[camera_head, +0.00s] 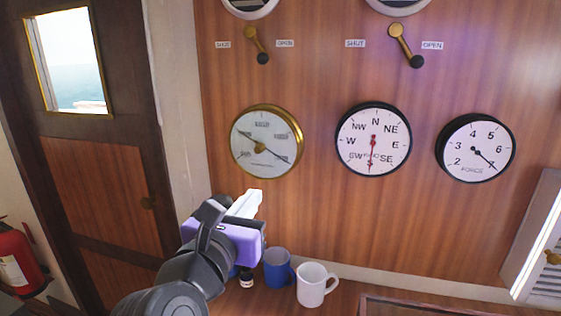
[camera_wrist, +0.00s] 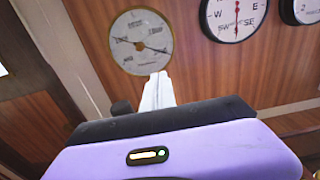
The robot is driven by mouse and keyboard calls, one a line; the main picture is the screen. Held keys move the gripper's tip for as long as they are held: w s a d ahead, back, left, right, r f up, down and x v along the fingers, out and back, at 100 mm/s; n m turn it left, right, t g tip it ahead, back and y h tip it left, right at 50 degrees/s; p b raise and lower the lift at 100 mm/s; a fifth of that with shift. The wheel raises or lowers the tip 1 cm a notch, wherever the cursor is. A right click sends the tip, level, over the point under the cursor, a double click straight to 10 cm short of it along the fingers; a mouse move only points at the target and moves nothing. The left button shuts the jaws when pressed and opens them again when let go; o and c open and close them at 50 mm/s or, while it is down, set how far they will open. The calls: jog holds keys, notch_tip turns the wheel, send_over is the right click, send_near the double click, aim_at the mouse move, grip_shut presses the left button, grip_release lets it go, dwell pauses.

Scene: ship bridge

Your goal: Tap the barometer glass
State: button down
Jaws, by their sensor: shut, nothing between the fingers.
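The barometer (camera_head: 267,142) is a round brass-rimmed dial with a white face, mounted on the wood-panelled wall. It also shows in the wrist view (camera_wrist: 142,42), above my fingertips. My gripper (camera_head: 254,194) is below the barometer in the head view, with its pale fingers pointing up toward the dial. The fingers are shut and empty, and they also show in the wrist view (camera_wrist: 159,76). The fingertips appear apart from the glass, but the depth of the gap is hard to tell. The dial face is unobstructed in the head view.
A compass-style dial (camera_head: 373,139) and a force dial (camera_head: 475,148) hang to the right. Two levers (camera_head: 256,44) (camera_head: 406,45) are above. A blue mug (camera_head: 278,268), white mug (camera_head: 315,284) and small dark bottle (camera_head: 246,277) stand below, close to my arm.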

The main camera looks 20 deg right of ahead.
jog(key=shift+w+d, duration=0.2)
jog(key=shift+w, duration=0.05)
jog(key=p, duration=0.4)
send_near(278, 163)
jog(key=x, duration=0.5)
jog(key=shift+w+d+r, duration=0.15)
jog(key=shift+d, duration=0.05)
jog(key=shift+w+d, duration=0.35)
jog(key=shift+w, duration=0.2)
